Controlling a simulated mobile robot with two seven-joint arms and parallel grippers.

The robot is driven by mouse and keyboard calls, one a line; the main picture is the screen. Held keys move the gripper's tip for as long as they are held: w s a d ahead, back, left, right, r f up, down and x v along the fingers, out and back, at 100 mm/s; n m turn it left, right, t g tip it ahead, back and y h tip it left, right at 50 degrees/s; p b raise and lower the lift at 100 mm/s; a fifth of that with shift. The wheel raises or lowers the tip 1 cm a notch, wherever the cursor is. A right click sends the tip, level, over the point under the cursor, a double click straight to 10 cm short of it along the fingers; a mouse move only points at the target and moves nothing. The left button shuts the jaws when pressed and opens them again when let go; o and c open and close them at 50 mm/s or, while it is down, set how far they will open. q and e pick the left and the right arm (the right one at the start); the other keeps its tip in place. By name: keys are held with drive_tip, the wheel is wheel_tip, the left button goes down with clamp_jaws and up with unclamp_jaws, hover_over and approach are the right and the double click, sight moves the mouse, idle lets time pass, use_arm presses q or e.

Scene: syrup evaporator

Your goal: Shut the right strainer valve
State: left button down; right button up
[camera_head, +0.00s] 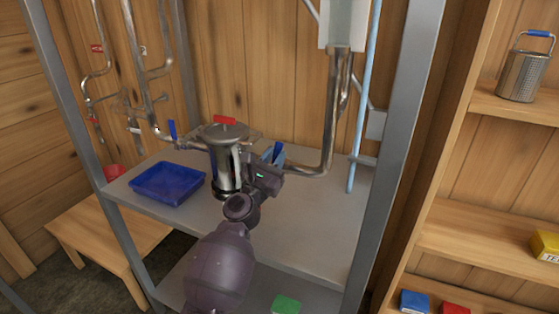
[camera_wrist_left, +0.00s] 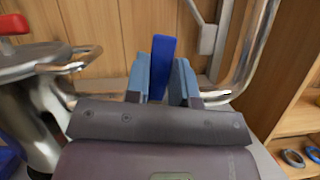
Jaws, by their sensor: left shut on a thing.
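The strainer is a shiny metal canister (camera_head: 226,168) with a red handle on its lid, standing on the grey metal shelf. The right strainer valve has a blue lever (camera_wrist_left: 162,64) on the pipe to the right of the canister. My left gripper (camera_head: 272,154) is at this lever, its light blue fingers on either side of it, shut on it. The lever stands up between the fingers in the left wrist view. The valve body is hidden behind my gripper. My right gripper is not in view.
A second blue lever (camera_head: 172,130) stands upright on the pipe left of the canister. A blue tray (camera_head: 168,182) lies on the shelf at left. A bent metal pipe (camera_head: 328,140) rises right of my gripper. A grey post (camera_head: 392,150) stands at the shelf's right.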

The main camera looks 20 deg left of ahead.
use_arm(q)
drive_tip(key=shift+a+n+y, duration=0.25)
drive_tip(key=shift+n+y, duration=0.15)
drive_tip(key=shift+n, duration=0.35)
drive_tip(key=shift+a+n+y, duration=0.25)
drive_tip(key=shift+n+y, duration=0.15)
drive_tip(key=shift+n, duration=0.35)
drive_tip(key=c, duration=1)
unclamp_jaws()
drive_tip(key=shift+o, duration=0.2)
drive_tip(key=b+v, duration=0.1)
drive_tip(key=v, duration=0.9)
drive_tip(key=shift+s+f, duration=0.2)
drive_tip(key=shift+s, duration=0.15)
